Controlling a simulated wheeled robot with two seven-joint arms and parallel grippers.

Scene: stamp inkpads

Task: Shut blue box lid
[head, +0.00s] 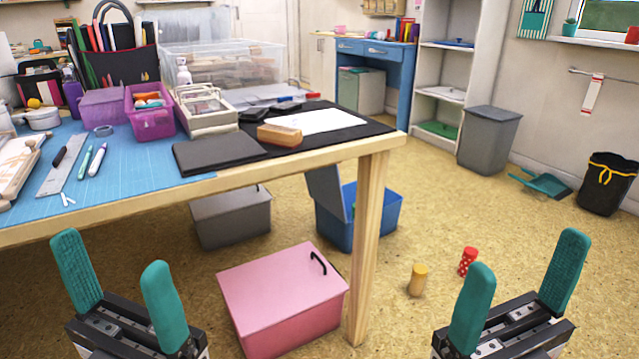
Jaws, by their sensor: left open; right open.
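The blue box (384,212) stands on the floor beyond the table leg. Its lid (325,188) is open, standing up steeply on the box's left side. The table top hides the upper part of the lid, and the leg covers part of the box. My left gripper (113,252) is open and empty at the lower left, in front of the table. My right gripper (525,254) is open and empty at the lower right. Both appear well nearer to me than the blue box and apart from it.
A closed pink box (285,285) and a grey box (232,217) stand on the floor left of the table leg (370,240). A yellow-brown cylinder (417,279) and a red spotted one (467,262) stand right of the leg. The floor beyond the blue box's right side is clear.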

